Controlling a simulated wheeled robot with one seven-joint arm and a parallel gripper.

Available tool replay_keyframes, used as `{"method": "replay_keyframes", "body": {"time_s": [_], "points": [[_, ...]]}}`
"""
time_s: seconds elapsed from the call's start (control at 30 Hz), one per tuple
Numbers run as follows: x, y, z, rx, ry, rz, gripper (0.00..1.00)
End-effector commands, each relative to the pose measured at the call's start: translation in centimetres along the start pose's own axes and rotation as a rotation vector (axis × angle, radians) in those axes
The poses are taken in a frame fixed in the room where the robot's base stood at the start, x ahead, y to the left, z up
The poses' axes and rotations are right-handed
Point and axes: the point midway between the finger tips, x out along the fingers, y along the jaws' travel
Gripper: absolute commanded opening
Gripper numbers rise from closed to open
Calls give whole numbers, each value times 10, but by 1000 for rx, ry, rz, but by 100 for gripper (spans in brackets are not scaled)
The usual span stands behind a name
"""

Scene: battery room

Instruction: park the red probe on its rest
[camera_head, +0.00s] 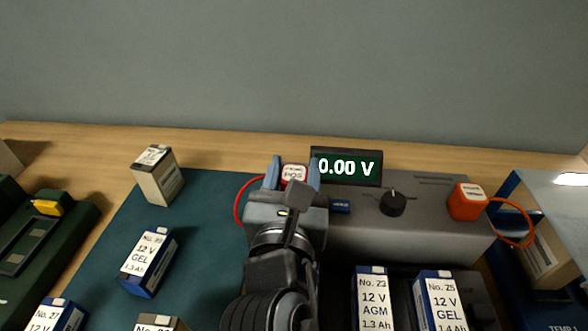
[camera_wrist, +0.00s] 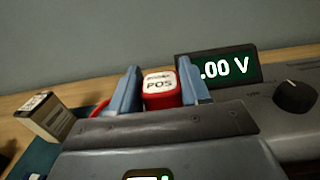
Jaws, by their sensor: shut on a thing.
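The red probe (camera_head: 293,173), with a white top label reading POS, is between the blue fingers of my gripper (camera_head: 292,174), which is shut on it. It also shows in the wrist view (camera_wrist: 160,91) between both fingers (camera_wrist: 160,92). A red cable (camera_head: 238,205) curves from it to the left. The probe is at the left end of the grey meter (camera_head: 440,225); my gripper hides its lower end and the rest, so I cannot tell whether it touches. The meter display (camera_head: 346,167) reads 0.00 V.
An orange block (camera_head: 467,201) with an orange cable sits on the meter's right end, beside a black knob (camera_head: 393,203). Labelled batteries stand in front (camera_head: 373,300) and on the dark mat (camera_head: 149,262). A beige battery (camera_head: 158,176) stands back left. A green device (camera_head: 40,240) is far left.

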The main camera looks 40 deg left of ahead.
Motion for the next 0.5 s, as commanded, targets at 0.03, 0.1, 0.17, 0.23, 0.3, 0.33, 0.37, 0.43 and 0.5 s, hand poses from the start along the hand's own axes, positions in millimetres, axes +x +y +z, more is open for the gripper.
{"method": "replay_keyframes", "body": {"time_s": [0.03,0.1,0.17,0.23,0.3,0.33,0.37,0.43,0.5], "points": [[0,0,0,0,0,0,10],[0,0,0,0,0,0,10],[0,0,0,0,0,0,10],[0,0,-1,0,0,0,10],[0,0,-2,0,0,0,10],[0,0,-3,0,0,0,10],[0,0,-4,-1,0,0,10],[0,0,-5,-1,0,0,10],[0,0,-6,-1,0,0,10]]}}
